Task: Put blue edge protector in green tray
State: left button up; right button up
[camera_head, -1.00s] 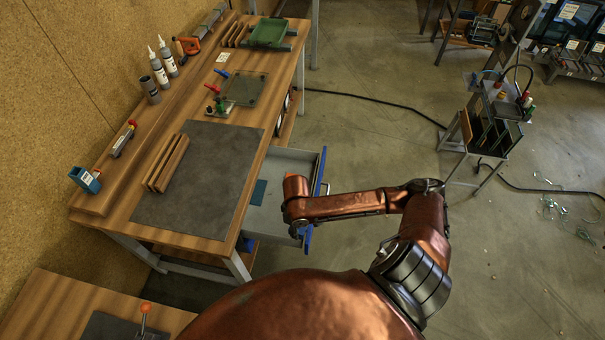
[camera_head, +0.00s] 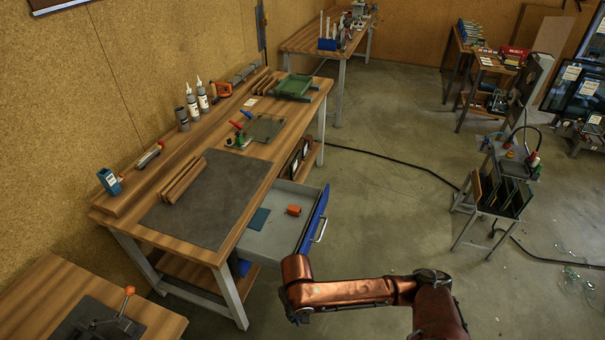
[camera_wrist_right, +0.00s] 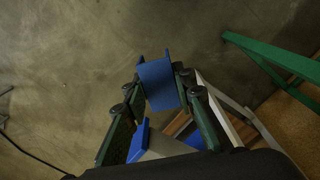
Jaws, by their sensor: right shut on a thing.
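In the right wrist view, the blue edge protector (camera_wrist_right: 158,84), a small channel-shaped piece, sits between the fingers of my right gripper (camera_wrist_right: 160,88). The gripper is shut on it and holds it above the floor. In the head view my right arm reaches in at the bottom, beside the open drawer, and its gripper and the protector are hidden. The green tray (camera_head: 294,86) lies on the far end of the workbench, well away from my right arm. My left gripper is in neither view.
The workbench (camera_head: 222,258) has an open drawer (camera_head: 275,238) with a blue front, holding an orange piece (camera_head: 293,210). A blue container (camera_head: 110,181) and bottles (camera_head: 197,98) stand along the wall side. A black cable (camera_head: 400,165) crosses the otherwise fairly open floor.

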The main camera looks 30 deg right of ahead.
aim_at(299, 89)
jog(key=k, duration=0.9)
jog(key=z, duration=1.55)
jog(key=i, duration=6.5)
jog(key=u, duration=2.4)
